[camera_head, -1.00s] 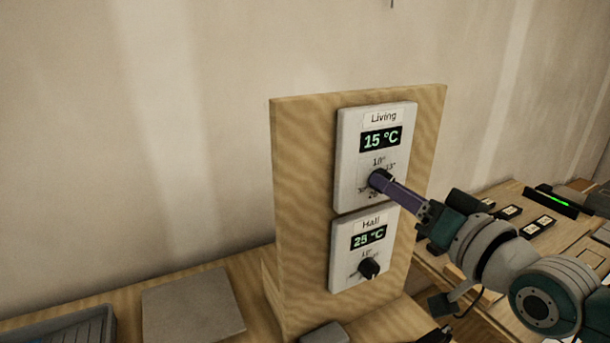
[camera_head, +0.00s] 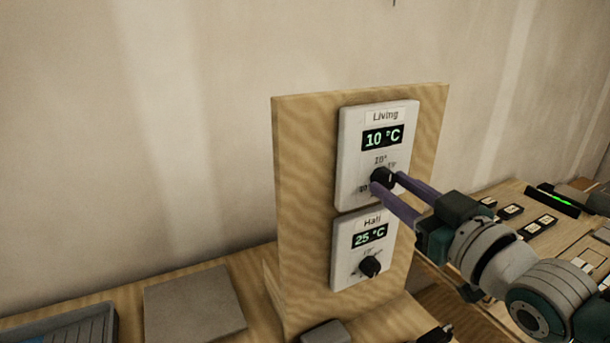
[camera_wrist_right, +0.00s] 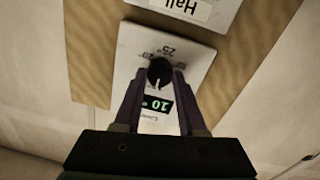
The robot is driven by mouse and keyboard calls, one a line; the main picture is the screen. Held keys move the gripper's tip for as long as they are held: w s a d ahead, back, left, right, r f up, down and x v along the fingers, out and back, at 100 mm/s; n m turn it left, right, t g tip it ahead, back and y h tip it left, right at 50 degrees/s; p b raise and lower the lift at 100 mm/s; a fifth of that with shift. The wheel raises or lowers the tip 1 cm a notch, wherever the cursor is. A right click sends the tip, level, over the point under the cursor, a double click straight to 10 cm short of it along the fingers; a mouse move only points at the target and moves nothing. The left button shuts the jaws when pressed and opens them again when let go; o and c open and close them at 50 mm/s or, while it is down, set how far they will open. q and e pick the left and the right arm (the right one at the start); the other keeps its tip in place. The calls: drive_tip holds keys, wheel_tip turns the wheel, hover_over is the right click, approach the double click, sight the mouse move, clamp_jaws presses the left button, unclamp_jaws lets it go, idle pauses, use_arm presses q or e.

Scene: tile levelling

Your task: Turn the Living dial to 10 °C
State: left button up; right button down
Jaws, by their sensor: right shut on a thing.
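The white Living thermostat (camera_head: 350,155) is on the upper part of an upright wooden board, and its display (camera_head: 382,138) reads 10 °C. Its black dial (camera_head: 381,176) sits below the display, partly hidden by the fingers. My right gripper (camera_head: 388,180) is shut on this dial, one purple finger on either side. In the right wrist view, the gripper (camera_wrist_right: 160,80) has its fingertips at the sides of the dial (camera_wrist_right: 160,70), and the display there also shows 10. My left gripper is not in view.
The Hall thermostat (camera_head: 343,260) is just below, reading 25 °C, with its own black dial (camera_head: 370,267). A grey slab (camera_head: 193,305) and a grey tray (camera_head: 60,325) lie on the bench at left. Small dark-framed blocks (camera_head: 538,226) are at right.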

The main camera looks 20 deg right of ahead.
idle(0.5)
drive_tip(key=shift+c, duration=2.4)
unclamp_jaws()
drive_tip(key=s+b, duration=0.1)
drive_tip(key=s, duration=0.9)
drive_tip(key=shift+d, duration=0.15)
